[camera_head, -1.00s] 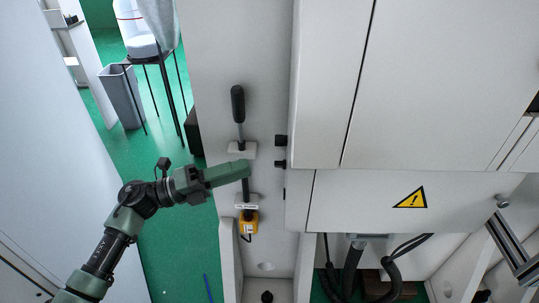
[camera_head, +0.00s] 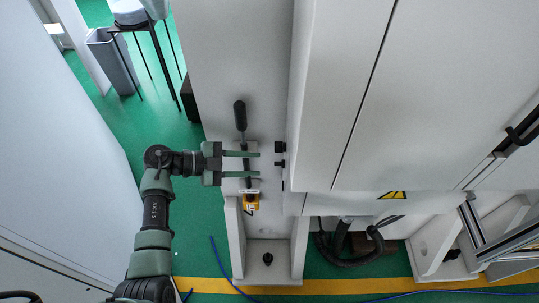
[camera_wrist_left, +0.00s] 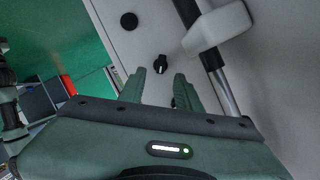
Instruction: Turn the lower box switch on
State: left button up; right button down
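In the head view, two small black knobs sit on the side of the white cabinet, an upper one (camera_head: 280,147) and a lower one (camera_head: 279,164). My left gripper (camera_head: 259,164) points right at the lower knob, with its two green fingers apart, one above the other. In the left wrist view, a black rotary switch (camera_wrist_left: 161,65) with a white mark lies just ahead of the fingertips (camera_wrist_left: 166,74), between their lines. A round black knob (camera_wrist_left: 129,20) is farther up and left. Contact with the switch cannot be made out. My right gripper is not in view.
A black-handled lever (camera_head: 240,116) stands behind my left gripper, and its shaft passes close to the fingers. In the wrist view, a white block on a bar (camera_wrist_left: 218,28) is close on the right. Green floor (camera_head: 155,120) is free on the left.

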aim_at(278, 164)
pick_arm(q)
jog(key=p+x, duration=0.1)
jog(key=x, duration=0.5)
grip_shut()
